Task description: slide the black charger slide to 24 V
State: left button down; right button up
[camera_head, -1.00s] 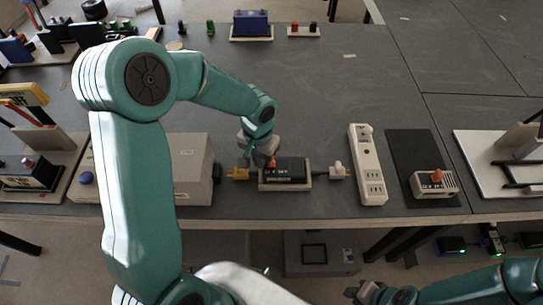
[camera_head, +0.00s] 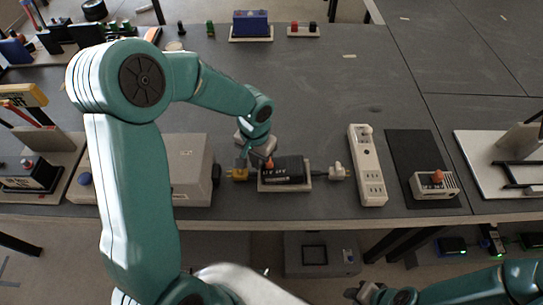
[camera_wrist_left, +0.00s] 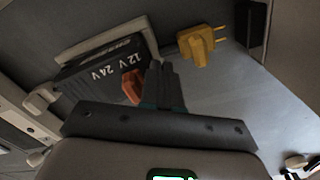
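The black charger (camera_head: 290,173) sits on a light base on the table, slightly skewed. It also shows in the left wrist view (camera_wrist_left: 85,82), with 12 V and 24 V printed on top. Its orange slide knob (camera_head: 269,164) stands nearer the 12 V mark in the wrist view (camera_wrist_left: 132,88). My left gripper (camera_wrist_left: 160,78) has its fingers together, close beside the knob, on the side away from 24 V. Whether they touch is unclear. In the head view, the left gripper (camera_head: 252,155) is at the charger's left end. My right gripper (camera_head: 358,293) is low at the bottom edge, its fingers unclear.
A yellow plug (camera_head: 238,174) lies left of the charger, beside a grey box (camera_head: 190,170). A white plug (camera_head: 338,172) and a white power strip (camera_head: 367,165) lie to the right.

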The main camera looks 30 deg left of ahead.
pick_arm(q)
jog(key=shift+r, duration=0.45)
notch_tip(320, 180, up, 6)
jog(key=p, duration=0.4)
jog(key=shift+w+a+f, duration=0.1)
jog(key=shift+w, duration=0.05)
jog(key=shift+s, duration=0.2)
